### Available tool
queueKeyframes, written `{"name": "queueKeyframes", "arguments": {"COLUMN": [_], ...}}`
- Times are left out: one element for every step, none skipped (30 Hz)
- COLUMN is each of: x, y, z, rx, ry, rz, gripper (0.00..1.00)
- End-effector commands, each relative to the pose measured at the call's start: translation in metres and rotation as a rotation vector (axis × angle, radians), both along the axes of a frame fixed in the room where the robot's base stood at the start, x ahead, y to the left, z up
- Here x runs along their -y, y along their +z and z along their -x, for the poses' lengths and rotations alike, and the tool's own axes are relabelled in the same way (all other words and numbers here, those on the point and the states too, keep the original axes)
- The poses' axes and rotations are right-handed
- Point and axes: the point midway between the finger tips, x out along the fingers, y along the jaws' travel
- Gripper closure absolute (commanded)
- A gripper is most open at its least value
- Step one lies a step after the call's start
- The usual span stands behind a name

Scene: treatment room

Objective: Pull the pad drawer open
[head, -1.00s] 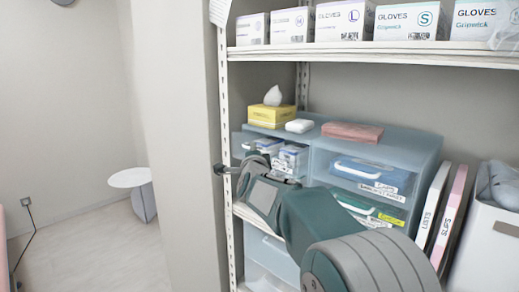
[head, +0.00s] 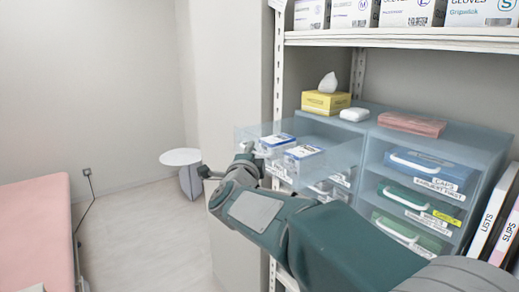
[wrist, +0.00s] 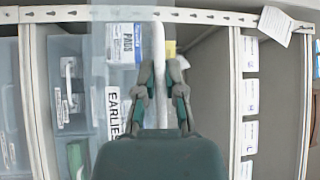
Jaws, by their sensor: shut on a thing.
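The pad drawer is a clear bluish drawer (head: 345,150) in the top left of the drawer unit in the head view. It stands well out from the unit and holds white-and-blue packs (head: 302,152). My gripper (head: 246,152) is at the drawer's front, shut on its handle. In the wrist view my gripper (wrist: 161,72) has its two fingers on either side of a pale upright strip. A pack marked PADS (wrist: 122,43) and an EARLIEST label (wrist: 114,112) show just left of the fingers.
The blue drawer unit (head: 484,139) has other shut drawers with blue and green cases. A yellow tissue box (head: 325,103) and pink cloths (head: 412,124) lie on top. A white shelf post (head: 278,75) stands to the left. Open floor (head: 140,235) lies beyond, beside a pink couch (head: 38,235).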

Motion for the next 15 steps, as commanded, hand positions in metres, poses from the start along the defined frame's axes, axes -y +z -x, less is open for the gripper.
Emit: {"name": "queueKeyframes", "arguments": {"x": [-0.0012,-0.0015,-0.0018,-0.0019,-0.0019,-0.0019,-0.0019,-0.0018,-0.0018,-0.0018,-0.0019,-0.0019,-0.0019,-0.0018,-0.0019], "y": [-0.0061,-0.0062,-0.0064,-0.0064,-0.0064,-0.0065,-0.0065,-0.0066,-0.0066,-0.0066,-0.0067,-0.0067,-0.0067,-0.0066,-0.0061], "z": [0.0003,0.0005,0.0007,0.0007,0.0007,0.0007,0.0007,0.0007,0.0006,0.0006,0.0006,0.0006,0.0006,0.0006,0.0007], "rx": [-0.013,-0.013,-0.014,-0.014,-0.014,-0.014,-0.014,-0.014,-0.014,-0.014,-0.014,-0.014,-0.014,-0.014,-0.013], "ry": [0.001,0.001,0.001,0.000,0.000,0.000,0.000,0.001,0.001,0.001,0.001,0.001,0.001,0.001,0.001], "rz": [0.002,0.002,0.002,0.002,0.002,0.002,0.002,0.002,0.002,0.002,0.002,0.002,0.002,0.002,0.002], "gripper": [1.00,1.00,1.00,1.00,1.00,1.00,1.00,1.00,1.00,1.00,1.00,0.83,0.70,0.56,0.52]}}
